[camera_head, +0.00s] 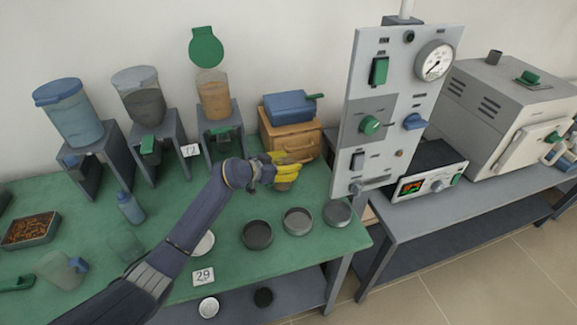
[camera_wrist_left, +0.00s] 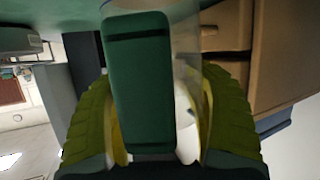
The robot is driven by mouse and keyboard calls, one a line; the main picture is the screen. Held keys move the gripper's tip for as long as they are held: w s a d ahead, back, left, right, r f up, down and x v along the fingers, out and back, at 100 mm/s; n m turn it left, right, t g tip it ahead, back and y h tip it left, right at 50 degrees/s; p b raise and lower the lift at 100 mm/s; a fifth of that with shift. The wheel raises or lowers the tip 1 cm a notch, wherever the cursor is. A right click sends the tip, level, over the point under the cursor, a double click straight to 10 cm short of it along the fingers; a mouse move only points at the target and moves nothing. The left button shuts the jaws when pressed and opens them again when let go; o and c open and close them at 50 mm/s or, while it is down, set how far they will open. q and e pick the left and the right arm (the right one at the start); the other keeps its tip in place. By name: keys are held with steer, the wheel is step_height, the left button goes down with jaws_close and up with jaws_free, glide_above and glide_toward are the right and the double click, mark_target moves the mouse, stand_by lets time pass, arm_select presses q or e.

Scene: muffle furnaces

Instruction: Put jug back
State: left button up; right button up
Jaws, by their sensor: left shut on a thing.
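My left gripper (camera_head: 286,171) has yellow fingers and is over the right part of the green table, in front of the wooden drawer box. In the left wrist view its fingers (camera_wrist_left: 157,125) are shut on the green handle (camera_wrist_left: 138,80) of a clear-walled jug (camera_wrist_left: 187,38). In the head view the gripper hides most of this jug; a small tan part (camera_head: 284,186) shows just below the fingers. I cannot tell whether its base touches the table. My right gripper is not in view.
Three dispensers stand along the back; the right one (camera_head: 213,95) has its green lid (camera_head: 206,47) raised. A blue case (camera_head: 290,106) sits on the wooden drawer box (camera_head: 290,138). Round pans (camera_head: 257,235) line the front right. A control panel (camera_head: 395,110) stands right of the table.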

arm_select(q)
steer(key=shift+f, duration=0.35)
steer(key=shift+f, duration=0.1)
steer(key=o, duration=1.8)
steer(key=shift+c, duration=0.2)
steer(key=v, duration=1.2)
